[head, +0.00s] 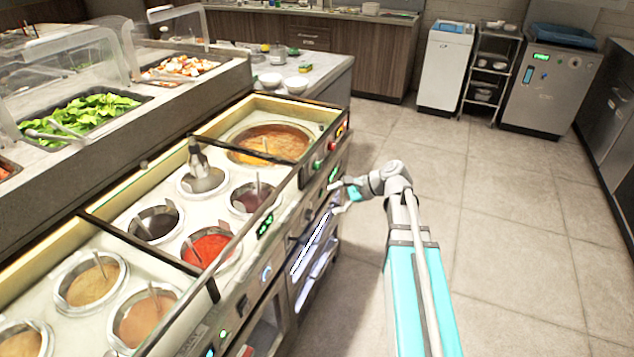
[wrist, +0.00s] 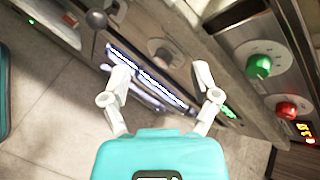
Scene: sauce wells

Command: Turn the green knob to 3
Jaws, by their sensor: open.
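The green knob (wrist: 259,66) sits on a round white dial on the counter's front panel, at the upper right of the wrist view. In the head view the green knob (head: 317,165) is small, on the panel near the far end of the sauce-well counter. I cannot read its setting in either view. My gripper (wrist: 160,75) is open and empty, its two fingers spread. In the wrist view the green knob lies to the right of both fingers, apart from them. In the head view my gripper (head: 338,196) is in front of the counter, lower than the knob.
A red knob (wrist: 287,110) sits beside the green one, with an orange-lit display (wrist: 304,131) next to it. A dark-grey knob (wrist: 160,52) lies near the fingers. The sauce-well counter (head: 225,192) runs along the left. The floor (head: 500,215) to the right is clear.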

